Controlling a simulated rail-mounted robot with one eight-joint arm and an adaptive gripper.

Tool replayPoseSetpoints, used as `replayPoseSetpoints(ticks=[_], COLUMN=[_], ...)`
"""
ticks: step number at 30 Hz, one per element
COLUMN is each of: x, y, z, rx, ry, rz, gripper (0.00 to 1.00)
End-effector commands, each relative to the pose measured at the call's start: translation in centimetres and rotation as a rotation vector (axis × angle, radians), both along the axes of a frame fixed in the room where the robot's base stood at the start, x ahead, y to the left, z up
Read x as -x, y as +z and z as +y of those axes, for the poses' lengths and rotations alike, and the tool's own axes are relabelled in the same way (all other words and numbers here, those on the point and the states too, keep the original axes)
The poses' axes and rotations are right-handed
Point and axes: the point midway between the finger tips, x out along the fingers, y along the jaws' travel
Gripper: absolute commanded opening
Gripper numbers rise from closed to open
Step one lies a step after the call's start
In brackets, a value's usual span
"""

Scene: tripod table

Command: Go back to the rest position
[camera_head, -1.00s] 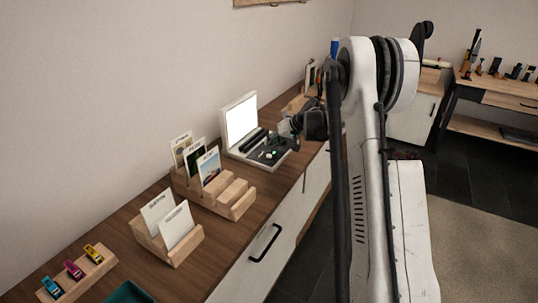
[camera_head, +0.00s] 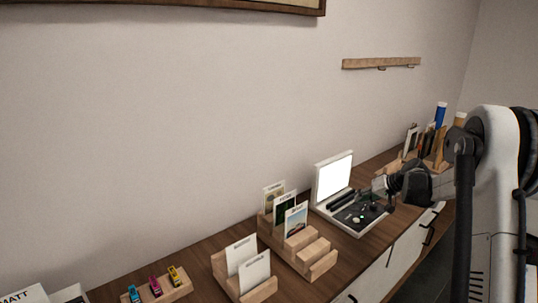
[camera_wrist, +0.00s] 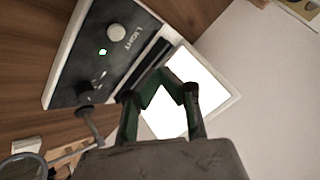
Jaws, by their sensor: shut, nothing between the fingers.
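My gripper (camera_head: 380,187) is at the right in the head view, held out over the counter beside the open white case. In the wrist view my gripper (camera_wrist: 162,76) has its dark green fingers bent inward with the tips together, and nothing is held. The open case (camera_head: 352,212) has a bright white panel in its lid. In the wrist view the case's black control panel (camera_wrist: 98,62) shows a knob, a small green light and the word LIGHT. The gap between fingers and case is hard to judge.
Wooden card holders (camera_head: 308,250) stand on the brown counter (camera_head: 215,240) left of the case. A rack with several small coloured items (camera_head: 157,284) lies nearer. Books and a blue bottle (camera_head: 440,114) stand at the far end. A wooden rail (camera_head: 381,63) hangs on the wall.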

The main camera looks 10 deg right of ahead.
Motion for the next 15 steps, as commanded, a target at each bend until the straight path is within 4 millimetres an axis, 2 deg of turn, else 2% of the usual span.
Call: replayPoseSetpoints(ticks=[8, 15], x=[3.7, 8.6], y=[5.9, 10.6], z=[5.2, 9.9], rx=[0.065, 0.133], ry=[-0.005, -0.015], rz=[0.036, 0.062], gripper=[0.0, 0.0])
